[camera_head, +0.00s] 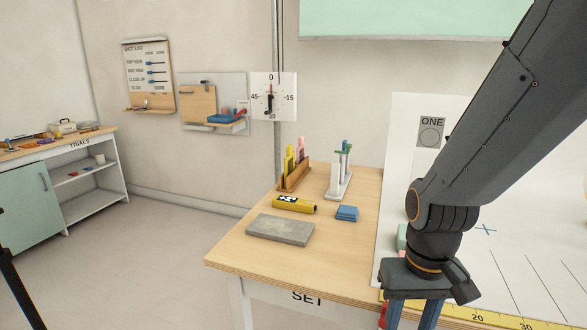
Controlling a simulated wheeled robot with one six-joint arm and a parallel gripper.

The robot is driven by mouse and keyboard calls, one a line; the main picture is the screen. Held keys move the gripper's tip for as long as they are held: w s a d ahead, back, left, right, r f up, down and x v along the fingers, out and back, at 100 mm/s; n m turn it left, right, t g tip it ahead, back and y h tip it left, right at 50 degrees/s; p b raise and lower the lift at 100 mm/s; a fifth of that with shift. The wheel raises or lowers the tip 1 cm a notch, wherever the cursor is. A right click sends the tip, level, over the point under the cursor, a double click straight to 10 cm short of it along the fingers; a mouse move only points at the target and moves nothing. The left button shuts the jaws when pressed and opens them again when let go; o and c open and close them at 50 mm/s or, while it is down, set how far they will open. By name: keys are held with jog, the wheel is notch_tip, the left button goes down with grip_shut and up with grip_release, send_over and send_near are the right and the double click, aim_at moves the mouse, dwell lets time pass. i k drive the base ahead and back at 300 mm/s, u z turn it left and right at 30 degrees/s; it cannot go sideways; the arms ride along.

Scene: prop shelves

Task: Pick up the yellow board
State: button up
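A yellow, upright, board-like piece (290,158) stands beside a pink one in a wooden rack (295,180) at the back left of the table. I cannot tell for sure which of the two is the yellow board. My gripper (414,318) points down at the bottom of the view, right of and nearer than both. Its two blue fingers stand apart with a gap between them. The fingertips are cut off by the frame's lower edge.
A grey slab (280,230), blue stacked pieces (346,214) and a white rack (339,185) share the wooden table (240,249). A yellow ruler strip (480,317) runs along the white sheet at right. A red thing (383,316) is beside my gripper. The front-left tabletop is clear.

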aim_at(289, 160)
jog(key=u, duration=1.7)
jog(key=i, duration=1)
jog(key=z, duration=1.25)
